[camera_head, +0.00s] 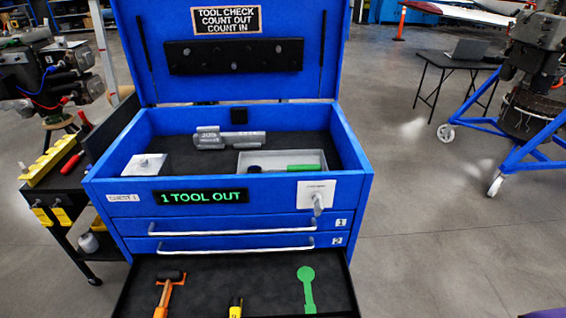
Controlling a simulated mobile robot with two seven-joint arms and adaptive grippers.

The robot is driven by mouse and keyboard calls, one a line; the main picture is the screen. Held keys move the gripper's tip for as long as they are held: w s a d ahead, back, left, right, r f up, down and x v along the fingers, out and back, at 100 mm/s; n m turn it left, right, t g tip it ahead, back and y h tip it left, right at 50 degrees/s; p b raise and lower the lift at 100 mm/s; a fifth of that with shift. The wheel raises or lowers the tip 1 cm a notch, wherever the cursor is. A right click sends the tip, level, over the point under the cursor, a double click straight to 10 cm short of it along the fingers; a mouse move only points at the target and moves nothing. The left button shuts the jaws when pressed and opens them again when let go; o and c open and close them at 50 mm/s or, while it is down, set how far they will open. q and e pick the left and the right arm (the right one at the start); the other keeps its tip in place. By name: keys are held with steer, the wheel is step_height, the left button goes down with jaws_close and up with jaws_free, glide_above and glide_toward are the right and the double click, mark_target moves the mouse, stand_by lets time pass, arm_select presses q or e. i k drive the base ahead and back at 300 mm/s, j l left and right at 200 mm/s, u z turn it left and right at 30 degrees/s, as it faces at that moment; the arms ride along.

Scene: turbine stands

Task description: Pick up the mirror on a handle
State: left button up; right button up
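A thin tool with a green handle and small dark head (290,168) lies in a shallow grey tray (268,155) in the top compartment of the blue tool chest (229,215). I cannot tell whether it is the mirror. In the open bottom drawer (205,268), a flat green shape (307,290) has a round head and a straight stem, like a handled mirror's outline. It looks like an empty tool recess. No clear mirror surface shows. Neither of my grippers is in view.
The chest lid stands open. A silver tool (228,139) and a white plate (145,164) lie in the top compartment. The drawer holds an orange hammer (168,290) and a yellow tool (235,308). A black cart (62,195) stands left; a blue wheeled stand (515,155) is right.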

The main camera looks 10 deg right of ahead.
mark_target(310, 167)
steer(key=i+l+u, duration=0.15)
steer(key=l+u, duration=0.25)
steer(key=l, duration=0.2)
steer(key=l+u, duration=0.4)
steer(key=l, duration=0.15)
steer(key=l+u, duration=0.35)
steer(key=l, duration=0.3)
steer(key=l+u, duration=0.4)
steer(key=l, duration=0.25)
steer(key=k+l+u, duration=0.25)
steer(key=l+u, duration=0.15)
steer(key=l, duration=0.15)
